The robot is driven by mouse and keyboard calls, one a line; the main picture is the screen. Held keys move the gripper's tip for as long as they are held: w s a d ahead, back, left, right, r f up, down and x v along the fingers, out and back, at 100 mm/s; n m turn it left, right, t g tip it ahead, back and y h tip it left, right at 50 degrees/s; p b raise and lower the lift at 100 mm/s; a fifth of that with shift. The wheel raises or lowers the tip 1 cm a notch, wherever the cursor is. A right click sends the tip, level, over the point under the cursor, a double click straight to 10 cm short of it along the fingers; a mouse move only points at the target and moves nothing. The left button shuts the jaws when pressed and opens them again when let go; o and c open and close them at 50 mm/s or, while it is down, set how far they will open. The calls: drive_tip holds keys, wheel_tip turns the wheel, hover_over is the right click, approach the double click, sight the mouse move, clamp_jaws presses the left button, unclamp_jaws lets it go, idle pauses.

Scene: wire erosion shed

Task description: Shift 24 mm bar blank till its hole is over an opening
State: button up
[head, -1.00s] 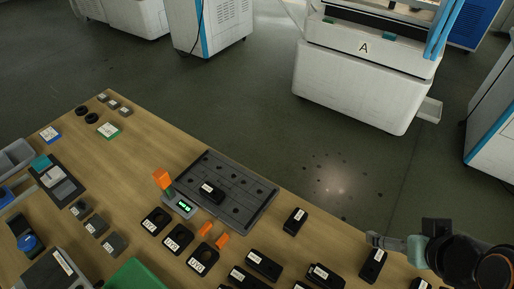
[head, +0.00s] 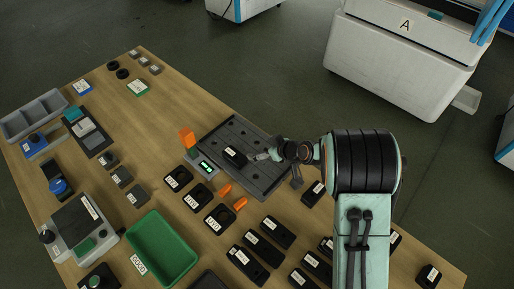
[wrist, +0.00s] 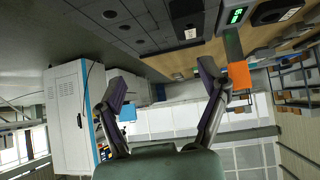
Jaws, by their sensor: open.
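The bar blank (head: 235,157), a small black block with a white label, lies on the dark grey plate (head: 262,181), which has several round openings. In the wrist view the blank (wrist: 187,22) is at the top, right of centre, on the plate (wrist: 128,14). Its hole cannot be made out. My gripper (head: 258,156) is just right of the blank in the head view. In the wrist view my gripper (wrist: 162,74) has its two fingers spread apart with nothing between them; the blank appears beyond the fingertips.
A device with a green display (head: 206,167) and an orange block (head: 187,138) stands at the plate's left edge. Two orange pieces (head: 232,197) and several labelled black blocks (head: 220,219) lie in front. A green tray (head: 162,250) is at front left.

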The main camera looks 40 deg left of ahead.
sight(238, 158)
drive_tip(key=shift+g, duration=0.4)
drive_tip(key=s+f, duration=0.1)
drive_tip(key=s+a+f, duration=0.1)
drive_tip(key=s, duration=0.1)
drive_tip(key=shift+f, duration=0.35)
drive_tip(key=shift+s+a+n, duration=0.15)
drive_tip(key=shift+s+n, duration=0.15)
drive_tip(key=shift+x, duration=3.4)
drive_tip(key=c, duration=1.3)
